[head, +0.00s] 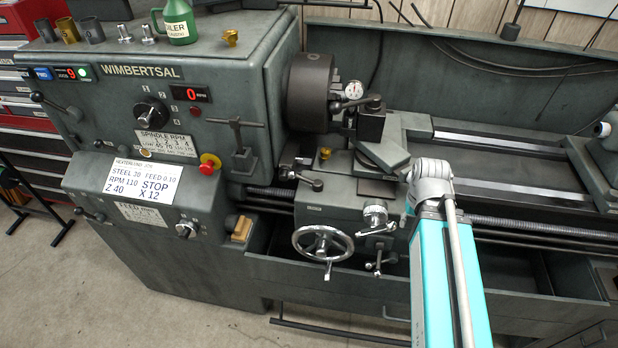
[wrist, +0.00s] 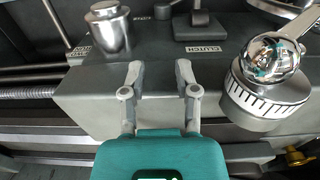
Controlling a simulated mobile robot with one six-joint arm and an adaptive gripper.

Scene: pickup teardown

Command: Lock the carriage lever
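In the head view, the lathe carriage (head: 335,207) carries a handwheel (head: 323,243), a dark lever (head: 302,180) at its upper left and small metal levers (head: 377,262) at its right. I cannot tell for certain which is the carriage lever. In the head view my arm hides the gripper.
In the wrist view, a graduated dial (wrist: 265,98) with a chrome ball handle stands close right of my fingers, and a metal knob (wrist: 110,30) beyond them at left. In the head view, the chuck (head: 309,92) and tool post (head: 370,122) stand behind the carriage.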

